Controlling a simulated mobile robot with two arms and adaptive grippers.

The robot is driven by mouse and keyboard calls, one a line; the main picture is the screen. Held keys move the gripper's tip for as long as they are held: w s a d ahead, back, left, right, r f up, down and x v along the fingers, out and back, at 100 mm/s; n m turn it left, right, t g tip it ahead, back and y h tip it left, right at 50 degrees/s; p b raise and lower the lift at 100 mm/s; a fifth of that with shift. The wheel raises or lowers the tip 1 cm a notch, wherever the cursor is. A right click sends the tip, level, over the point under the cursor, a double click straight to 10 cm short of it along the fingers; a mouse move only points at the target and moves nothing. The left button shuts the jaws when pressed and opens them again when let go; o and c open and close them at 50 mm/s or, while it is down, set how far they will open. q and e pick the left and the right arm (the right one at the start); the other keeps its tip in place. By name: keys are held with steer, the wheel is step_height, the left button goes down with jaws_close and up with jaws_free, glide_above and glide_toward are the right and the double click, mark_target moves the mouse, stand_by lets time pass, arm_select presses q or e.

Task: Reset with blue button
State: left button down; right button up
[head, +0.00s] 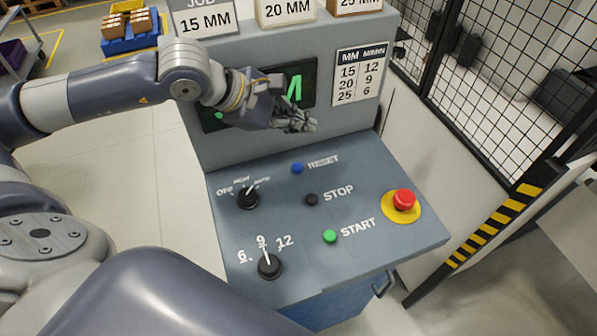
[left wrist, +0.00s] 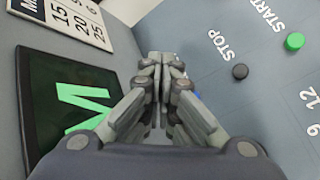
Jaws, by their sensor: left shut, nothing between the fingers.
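The blue button (head: 297,168) sits on the sloped grey control panel (head: 345,265), left of the word RESET. In the left wrist view only a sliver of blue shows beside my fingers, which hide most of it. My left gripper (head: 312,125) is shut and empty. It hangs in front of the green-lit display (head: 301,84), above the blue button in the head view and apart from it. In the left wrist view the closed fingertips (left wrist: 162,62) point over the panel. My right gripper is not in view.
A black STOP button (head: 311,200) and a green START button (head: 330,237) lie below the blue one. A red emergency stop (head: 404,199) is at the right. Two black knobs, an upper one (head: 248,198) and a lower one (head: 269,265), are at the left. A mesh fence (head: 470,90) stands right.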

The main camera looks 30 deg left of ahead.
arm_select(q)
steer(key=shift+f, duration=0.1)
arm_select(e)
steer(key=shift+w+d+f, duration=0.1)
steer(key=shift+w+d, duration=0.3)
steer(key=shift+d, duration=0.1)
arm_select(q)
steer(key=b, duration=0.4)
glide_above(298, 169)
step_height(298, 169, down, 8)
steer(key=shift+r, duration=0.25)
steer(key=shift+f+b, duration=0.6)
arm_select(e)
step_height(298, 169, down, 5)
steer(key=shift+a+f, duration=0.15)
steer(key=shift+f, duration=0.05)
arm_select(q)
steer(key=shift+f, duration=0.1)
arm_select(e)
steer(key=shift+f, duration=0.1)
arm_select(q)
steer(key=shift+f+b, duration=0.3)
steer(key=shift+b, duration=0.6)
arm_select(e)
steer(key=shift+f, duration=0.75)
